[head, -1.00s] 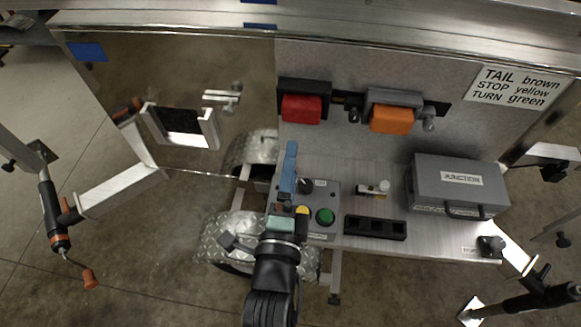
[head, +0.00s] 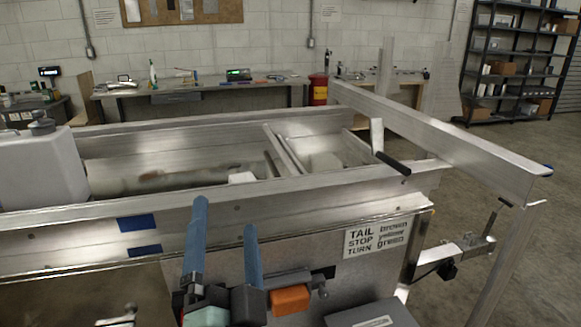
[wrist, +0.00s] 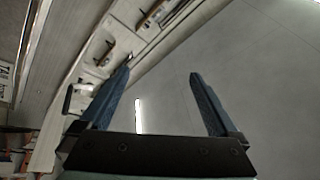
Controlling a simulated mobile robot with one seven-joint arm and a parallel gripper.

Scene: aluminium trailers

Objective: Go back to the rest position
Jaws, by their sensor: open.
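My gripper (head: 224,240) is raised in front of the trailer's side wall in the head view, its two blue fingers pointing up and spread apart with nothing between them. In the wrist view my gripper (wrist: 160,90) also shows open and empty, with grey ceiling or wall beyond the fingers. It touches nothing that I can see. The rest position itself is not marked in the frames.
The aluminium trailer (head: 180,215) fills the middle, with a grey jug (head: 45,170) at its left. A workbench (head: 200,90) and shelving (head: 518,65) stand behind.

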